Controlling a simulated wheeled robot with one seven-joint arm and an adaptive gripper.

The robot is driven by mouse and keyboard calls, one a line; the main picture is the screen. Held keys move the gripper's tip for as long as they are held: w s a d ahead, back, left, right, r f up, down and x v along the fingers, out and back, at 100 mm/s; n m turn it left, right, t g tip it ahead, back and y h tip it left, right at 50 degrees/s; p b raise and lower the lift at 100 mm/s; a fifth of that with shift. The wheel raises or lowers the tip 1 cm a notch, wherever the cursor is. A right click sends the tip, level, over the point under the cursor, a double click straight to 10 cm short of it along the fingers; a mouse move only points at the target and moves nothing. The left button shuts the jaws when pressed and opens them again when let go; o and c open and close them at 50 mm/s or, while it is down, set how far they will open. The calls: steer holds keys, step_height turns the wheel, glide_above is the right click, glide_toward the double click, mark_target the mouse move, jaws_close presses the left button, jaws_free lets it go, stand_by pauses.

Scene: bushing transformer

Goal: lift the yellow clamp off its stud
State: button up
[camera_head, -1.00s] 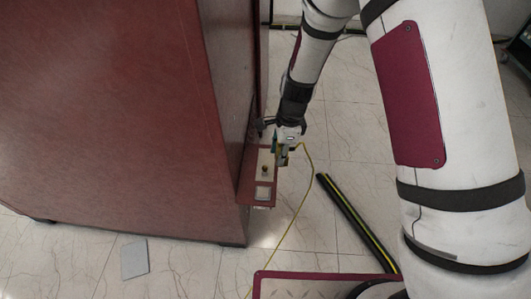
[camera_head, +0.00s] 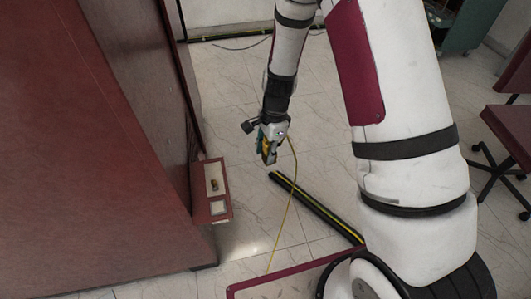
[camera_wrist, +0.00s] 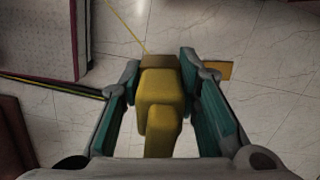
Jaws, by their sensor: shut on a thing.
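The yellow clamp (camera_wrist: 160,98) sits between the teal-padded fingers of my gripper (camera_wrist: 160,85) in the wrist view. My gripper is shut on it. In the head view my gripper (camera_head: 268,150) hangs over open floor, to the right of the red cabinet's small ledge, with the yellow clamp (camera_head: 266,147) partly hidden by the fingers. A yellow cable (camera_head: 291,185) runs down from the gripper area towards the floor. The ledge (camera_head: 222,208) carries a small brass-coloured stud (camera_head: 214,184) on a pale plate, and the clamp is apart from it.
The tall red cabinet (camera_head: 90,160) fills the left. A black and yellow floor strip (camera_head: 315,207) lies below and right of my gripper. A dark red chair (camera_head: 510,130) stands at the far right.

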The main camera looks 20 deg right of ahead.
mark_target(264, 144)
steer(key=shift+r+p, duration=1.5)
steer(key=shift+r, duration=1)
